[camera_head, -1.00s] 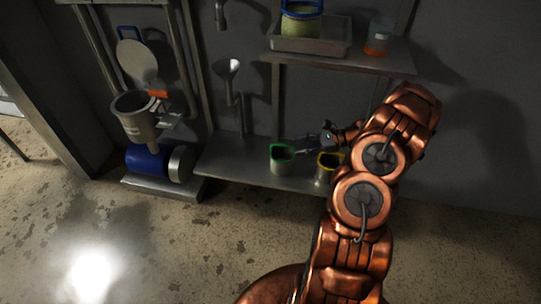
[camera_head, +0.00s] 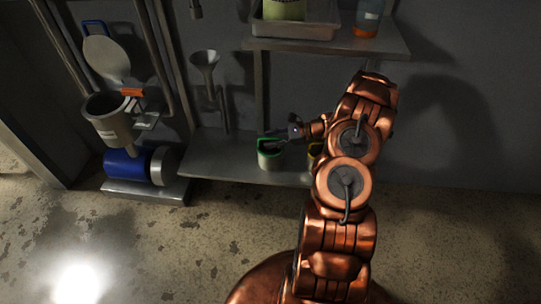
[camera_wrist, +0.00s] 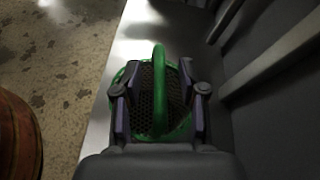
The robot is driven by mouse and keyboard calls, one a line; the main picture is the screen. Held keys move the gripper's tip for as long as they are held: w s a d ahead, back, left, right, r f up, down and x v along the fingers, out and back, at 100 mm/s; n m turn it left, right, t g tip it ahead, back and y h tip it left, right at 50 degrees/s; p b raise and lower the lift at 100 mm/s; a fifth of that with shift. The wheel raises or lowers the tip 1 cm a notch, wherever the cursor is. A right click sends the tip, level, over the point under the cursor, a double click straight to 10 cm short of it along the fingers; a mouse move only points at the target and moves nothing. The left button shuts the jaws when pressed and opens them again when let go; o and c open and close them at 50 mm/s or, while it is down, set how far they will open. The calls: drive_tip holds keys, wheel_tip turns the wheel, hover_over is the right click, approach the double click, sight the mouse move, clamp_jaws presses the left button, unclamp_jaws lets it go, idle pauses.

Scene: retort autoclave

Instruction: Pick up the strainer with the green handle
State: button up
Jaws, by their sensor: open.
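The strainer with the green handle (camera_head: 269,158) stands on the low metal shelf in the head view. In the wrist view its green handle (camera_wrist: 159,88) arches up between my fingers, with dark mesh and a green rim beneath. My gripper (camera_wrist: 158,95) is open, one finger on each side of the handle. In the head view my gripper (camera_head: 283,138) is just above the strainer, reaching in from the right. I cannot tell whether the fingers touch the rim.
A yellow-rimmed container (camera_head: 315,154) stands close on the right, partly hidden by my arm. The low shelf (camera_head: 215,160) is clear to the left. An upper shelf (camera_head: 345,48) holds a tray (camera_head: 290,28) and an orange-bottomed container (camera_head: 368,20). A blue motor unit (camera_head: 125,163) stands left.

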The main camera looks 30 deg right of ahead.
drive_tip(key=shift+a, duration=0.1)
clamp_jaws()
idle(0.3)
idle(0.4)
